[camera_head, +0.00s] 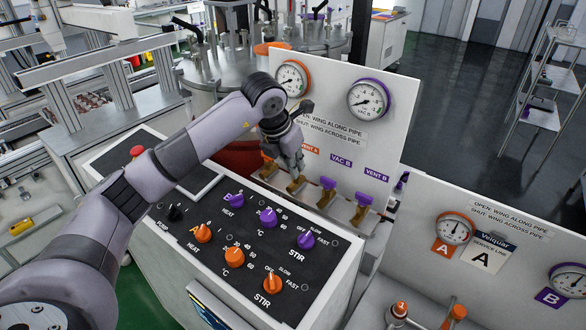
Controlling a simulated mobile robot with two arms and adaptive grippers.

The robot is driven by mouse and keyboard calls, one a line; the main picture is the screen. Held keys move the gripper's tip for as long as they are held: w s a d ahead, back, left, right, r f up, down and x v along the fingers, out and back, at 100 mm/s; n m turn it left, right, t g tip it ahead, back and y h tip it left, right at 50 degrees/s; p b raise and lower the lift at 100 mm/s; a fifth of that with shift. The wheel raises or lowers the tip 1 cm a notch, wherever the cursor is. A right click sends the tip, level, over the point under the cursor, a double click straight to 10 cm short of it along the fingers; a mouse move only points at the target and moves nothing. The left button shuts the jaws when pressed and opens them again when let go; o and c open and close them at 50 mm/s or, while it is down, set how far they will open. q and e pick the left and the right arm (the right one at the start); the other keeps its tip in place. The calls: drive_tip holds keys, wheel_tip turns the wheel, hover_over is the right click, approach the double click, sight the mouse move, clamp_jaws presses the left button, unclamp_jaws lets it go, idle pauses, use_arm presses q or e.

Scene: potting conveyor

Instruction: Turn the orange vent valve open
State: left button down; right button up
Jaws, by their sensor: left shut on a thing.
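The orange vent valve (296,185) sits on the pipe row at the foot of the white panel, below the orange VENT A label (310,151). My left gripper (296,171) reaches down from above and is shut on this valve's wing. The fingers cover most of the wing, so I cannot tell whether it lies along or across the pipe. Another orange valve (268,169) stands just to the left, partly behind the gripper. My right gripper is not in view.
Purple valves VAC B (327,191) and VENT B (362,206) stand close on the right. A black control panel (215,262) with orange and purple knobs lies in front. Two gauges (369,98) are on the upright panel (330,65). A red stop button (137,151) is at the left.

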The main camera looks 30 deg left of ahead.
use_arm(q)
drive_tip(key=c, duration=1.7)
unclamp_jaws()
drive_tip(key=v, duration=1.2)
drive_tip(key=shift+w, duration=0.1)
